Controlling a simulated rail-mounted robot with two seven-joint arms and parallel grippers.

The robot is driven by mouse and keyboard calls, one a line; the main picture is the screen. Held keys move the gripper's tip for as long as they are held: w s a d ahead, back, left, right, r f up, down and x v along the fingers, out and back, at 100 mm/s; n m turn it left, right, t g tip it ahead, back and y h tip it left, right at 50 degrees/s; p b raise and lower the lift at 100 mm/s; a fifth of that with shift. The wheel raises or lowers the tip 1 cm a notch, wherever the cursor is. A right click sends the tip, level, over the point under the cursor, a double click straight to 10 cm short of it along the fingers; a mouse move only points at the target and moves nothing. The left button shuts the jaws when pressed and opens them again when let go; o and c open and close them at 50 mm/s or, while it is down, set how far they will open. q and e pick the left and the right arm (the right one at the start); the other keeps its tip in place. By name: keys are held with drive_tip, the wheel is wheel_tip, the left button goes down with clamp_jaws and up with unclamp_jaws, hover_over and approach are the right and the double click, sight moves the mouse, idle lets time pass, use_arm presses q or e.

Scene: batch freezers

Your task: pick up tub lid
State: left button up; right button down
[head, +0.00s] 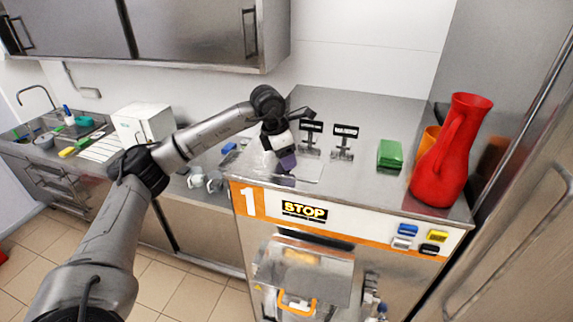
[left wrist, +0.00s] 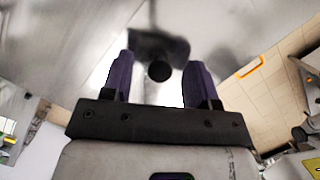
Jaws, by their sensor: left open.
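The tub lid seems to be the pale, glossy flat panel (head: 312,168) on top of the batch freezer, near its front left corner. My left gripper (head: 287,168) points down over this panel, with its purple fingers close above it. A small dark piece (head: 285,181) shows just under the fingers. In the left wrist view the two purple fingers stand apart, and my left gripper (left wrist: 159,75) is open. A dark round knob (left wrist: 158,71) appears between the fingertips, with a blurred dark shape behind it. I cannot tell whether the fingers touch it. My right gripper is not in view.
On the freezer top (head: 365,185) stand two dark metal fittings (head: 310,140), a green block (head: 390,154), a red jug (head: 452,150) and an orange container (head: 427,142). A white box (head: 143,122) and a sink (head: 65,133) are on the left counter. A wall cabinet (head: 190,35) hangs above.

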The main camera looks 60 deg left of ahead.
use_arm(q)
clamp_jaws()
idle(0.4)
drive_tip(key=shift+r, duration=0.1)
